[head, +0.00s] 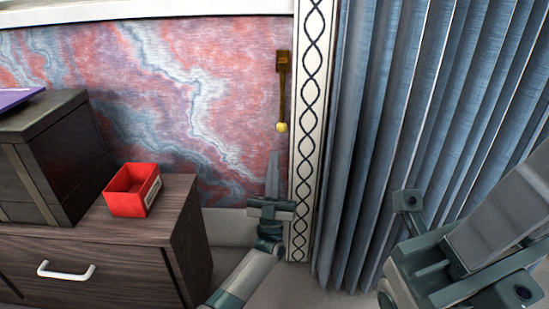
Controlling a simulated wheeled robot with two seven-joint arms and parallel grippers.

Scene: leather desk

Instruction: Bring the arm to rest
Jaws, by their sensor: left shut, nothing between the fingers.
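My left gripper (273,178) is in the middle of the head view, pointing up in front of the marbled wall. Its fingers are together and nothing shows between them. Its arm (242,280) comes up from the bottom edge. My right arm (455,265) fills the lower right corner in front of the curtain. I do not make out the right gripper's fingers.
A red open box (127,204) stands on the dark wooden cabinet (182,212) at left, beside a dark box (62,165) with a purple item (14,98) on top. A brown holder with a yellow ball (282,127) hangs on the wall. Blue curtains (370,130) hang right.

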